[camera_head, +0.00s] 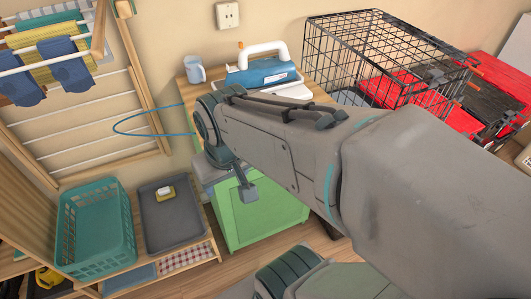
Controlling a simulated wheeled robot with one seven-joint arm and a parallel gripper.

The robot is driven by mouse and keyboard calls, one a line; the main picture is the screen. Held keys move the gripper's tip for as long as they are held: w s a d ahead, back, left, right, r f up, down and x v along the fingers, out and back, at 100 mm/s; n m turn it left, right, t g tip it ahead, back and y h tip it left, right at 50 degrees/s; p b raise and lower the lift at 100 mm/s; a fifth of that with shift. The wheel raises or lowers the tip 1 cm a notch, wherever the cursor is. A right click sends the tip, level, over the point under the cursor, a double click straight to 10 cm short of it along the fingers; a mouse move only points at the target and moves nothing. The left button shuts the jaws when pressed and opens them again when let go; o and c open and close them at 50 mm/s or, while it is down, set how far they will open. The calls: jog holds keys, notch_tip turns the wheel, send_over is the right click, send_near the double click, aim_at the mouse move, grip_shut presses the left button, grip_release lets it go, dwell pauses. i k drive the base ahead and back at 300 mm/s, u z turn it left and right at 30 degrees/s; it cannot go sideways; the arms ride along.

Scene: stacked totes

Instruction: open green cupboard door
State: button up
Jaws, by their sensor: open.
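The green cupboard (268,221) stands in the middle of the head view, below a wooden top, with its pale green front partly showing. My arm crosses in front of its upper part, so its handle and the door's upper edge are hidden. I cannot tell whether the door is fully closed. My gripper (246,189) hangs down from the end of the arm, in front of the cupboard's upper left part. It is open, and nothing shows between its fingers. Contact with the door cannot be made out.
A black wire crate (345,50) is at the right. A teal basket (95,225) and grey tray (171,218) sit on a low shelf at the left. Wooden floor shows in front of the cupboard.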

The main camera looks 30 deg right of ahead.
aim_at(277, 210)
jog(key=z, duration=0.85)
jog(key=k, duration=0.3)
jog(key=z, duration=0.45)
jog(key=i, duration=0.45)
jog(key=u, duration=0.35)
